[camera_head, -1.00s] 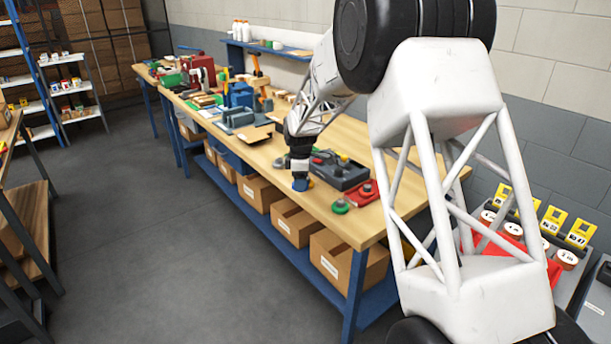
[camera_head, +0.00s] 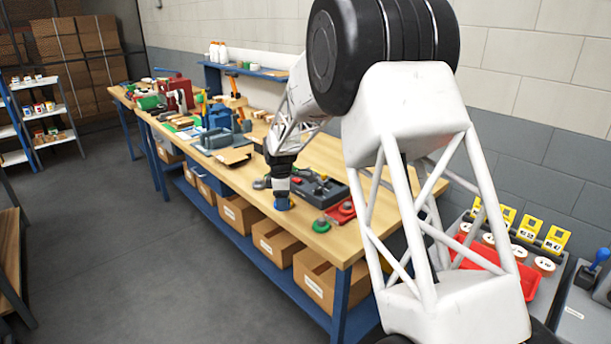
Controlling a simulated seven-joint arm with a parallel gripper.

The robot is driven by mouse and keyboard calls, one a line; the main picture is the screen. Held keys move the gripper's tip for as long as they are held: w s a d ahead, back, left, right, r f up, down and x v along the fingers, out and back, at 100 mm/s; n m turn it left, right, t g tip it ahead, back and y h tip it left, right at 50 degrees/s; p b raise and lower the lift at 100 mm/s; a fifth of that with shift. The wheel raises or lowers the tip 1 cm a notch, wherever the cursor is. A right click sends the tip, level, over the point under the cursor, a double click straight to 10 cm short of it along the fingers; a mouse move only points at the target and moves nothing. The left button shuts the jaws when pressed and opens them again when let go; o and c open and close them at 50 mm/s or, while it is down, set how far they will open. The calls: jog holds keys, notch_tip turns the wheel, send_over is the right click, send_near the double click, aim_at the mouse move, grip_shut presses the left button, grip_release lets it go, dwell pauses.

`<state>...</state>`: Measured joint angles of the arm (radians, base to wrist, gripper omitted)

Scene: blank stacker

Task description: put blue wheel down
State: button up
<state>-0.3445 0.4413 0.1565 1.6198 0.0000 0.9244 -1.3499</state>
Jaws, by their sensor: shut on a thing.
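The blue wheel (camera_head: 282,205) is a small blue disc at the tip of my gripper (camera_head: 281,201), near the front edge of the wooden workbench (camera_head: 240,193). My gripper points down and is shut on the wheel. The wheel is at or just above the bench top; I cannot tell whether it touches. My fingers are too small to make out.
A green wheel (camera_head: 321,226) lies just right of the blue wheel, near the edge. A dark grey tray (camera_head: 321,190) and a red block (camera_head: 341,212) stand behind it. Bare wood lies to the left. Cardboard boxes (camera_head: 276,242) fill the shelf below.

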jog(key=w+d+r+n, duration=0.5)
jog(key=w+d, duration=0.3)
jog(key=d, duration=0.2)
jog(key=shift+w+r, duration=0.15)
jog(key=shift+r, duration=0.15)
jog(key=shift+w, duration=0.1)
send_over(305, 173)
jog(key=shift+s+d+f, duration=0.1)
jog(key=shift+s+f, duration=0.15)
jog(key=shift+f, duration=0.5)
dwell(0.3)
dwell(0.3)
jog(key=shift+f, duration=1.75)
jog(key=shift+f, duration=0.3)
